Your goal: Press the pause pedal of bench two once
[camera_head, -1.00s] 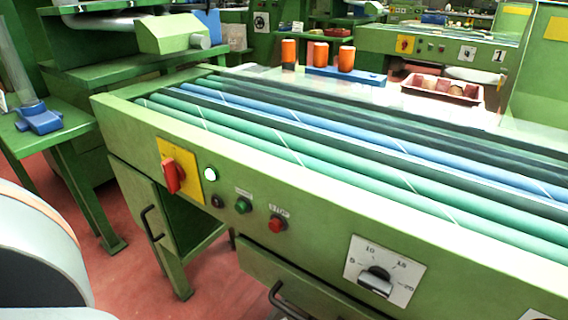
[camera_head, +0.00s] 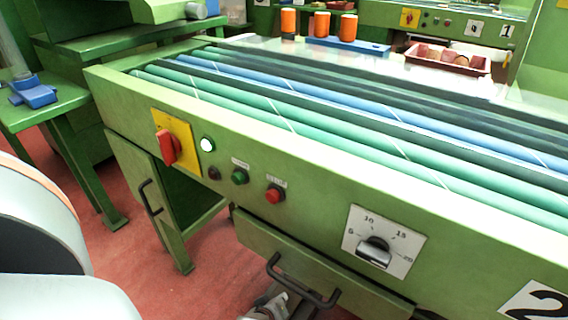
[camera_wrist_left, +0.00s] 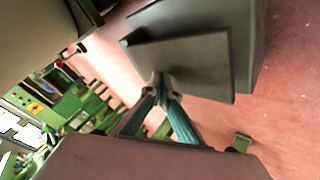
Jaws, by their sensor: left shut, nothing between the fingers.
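Bench two is the green roller bench (camera_head: 300,190), with a "2" sign (camera_head: 540,302) at the lower right of the head view. My left gripper (camera_head: 268,304) shows at the bottom edge of that view, low below the drawer handle. In the left wrist view its fingers (camera_wrist_left: 160,84) are shut and empty. Their tips overlap the lower edge of a flat dark grey plate (camera_wrist_left: 190,65) near the red floor, which looks like a pedal. I cannot tell whether they touch it. My right gripper is not in view.
The bench front has a red switch (camera_head: 167,147), a lit lamp (camera_head: 207,144), green and red buttons, and a dial (camera_head: 376,250). A drawer handle (camera_head: 298,285) juts out above my left gripper. A dark grey box (camera_wrist_left: 235,25) stands beside the plate.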

